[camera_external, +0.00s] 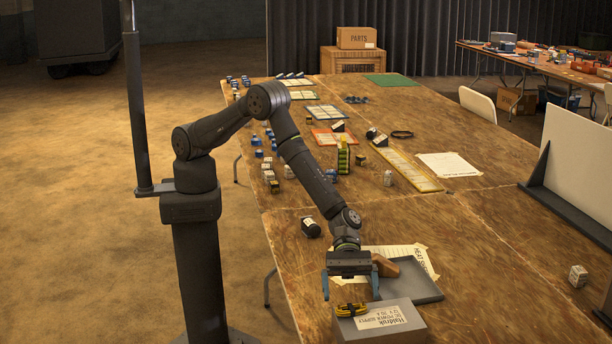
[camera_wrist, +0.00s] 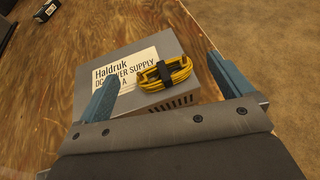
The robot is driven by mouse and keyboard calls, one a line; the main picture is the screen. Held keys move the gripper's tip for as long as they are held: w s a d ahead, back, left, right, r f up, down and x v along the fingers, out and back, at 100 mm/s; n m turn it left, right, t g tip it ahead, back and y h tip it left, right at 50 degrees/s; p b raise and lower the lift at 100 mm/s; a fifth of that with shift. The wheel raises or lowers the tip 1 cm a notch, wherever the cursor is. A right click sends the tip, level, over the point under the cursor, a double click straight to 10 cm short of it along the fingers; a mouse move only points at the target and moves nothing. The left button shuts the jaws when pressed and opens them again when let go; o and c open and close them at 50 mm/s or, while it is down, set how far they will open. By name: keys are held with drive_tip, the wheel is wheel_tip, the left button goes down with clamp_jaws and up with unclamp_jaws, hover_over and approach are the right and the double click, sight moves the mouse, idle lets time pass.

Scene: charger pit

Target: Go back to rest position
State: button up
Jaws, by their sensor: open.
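My gripper (camera_external: 350,284) hangs low over the near end of the long wooden table (camera_external: 300,240), with its two blue fingers spread apart and nothing between them. It also shows in the wrist view (camera_wrist: 168,85), above a grey power supply box (camera_wrist: 180,48). The box (camera_external: 405,330) has a white label reading Haldruk. A coiled yellow cable with a black tie (camera_wrist: 163,72) lies on the box top; it also shows in the external view (camera_external: 351,309). The cable appears between the fingers in the wrist view, but the fingers are not closed on it.
A grey tray (camera_external: 425,290) with a brown block (camera_external: 385,266) at its edge sits beside the box. A dark cylinder (camera_external: 310,227) lies further back. Small parts and coloured mats fill the far table. A white panel (camera_external: 575,170) stands at right.

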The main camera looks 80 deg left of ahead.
sight(352, 310)
drive_tip(key=x, duration=0.4)
drive_tip(key=shift+d, duration=0.3)
wheel_tip(352, 310, up, 3)
drive_tip(key=shift+a+f, duration=0.1)
drive_tip(key=shift+f, duration=0.1)
drive_tip(key=shift+r, duration=0.6)
drive_tip(key=shift+f, duration=0.1)
